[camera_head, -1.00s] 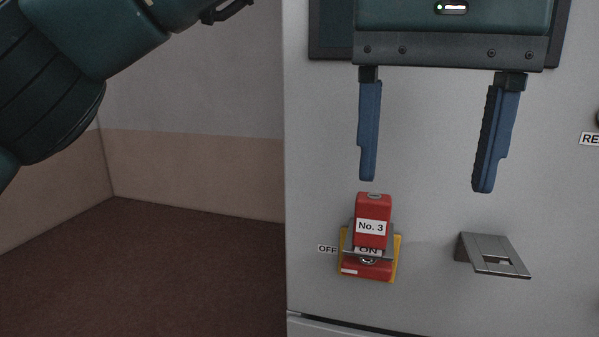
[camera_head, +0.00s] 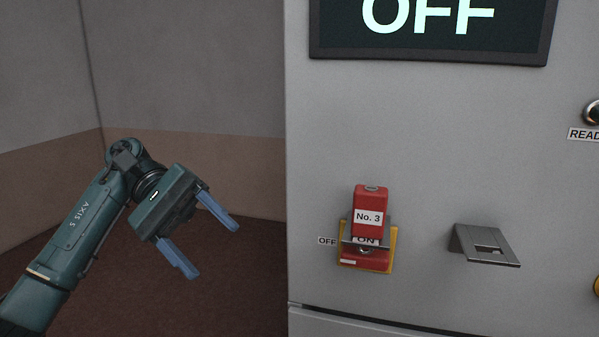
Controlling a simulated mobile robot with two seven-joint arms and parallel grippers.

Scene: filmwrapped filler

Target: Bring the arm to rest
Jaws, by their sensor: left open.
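My left gripper (camera_head: 207,246) is in the head view at the lower left, its two blue fingers spread apart with nothing between them. It points down and to the right. It is clear of the grey cabinet (camera_head: 430,140), to the left of the cabinet's left edge. My left arm (camera_head: 78,232) comes up from the bottom left corner, bent at the wrist. My right gripper is not in this view.
The cabinet front carries a red part marked No. 3 (camera_head: 368,212) on a yellow plate, with OFF and ON labels. A grey slotted bracket (camera_head: 487,246) juts out to its right. A dark display (camera_head: 430,22) above reads OFF. Bare walls and dark floor lie left.

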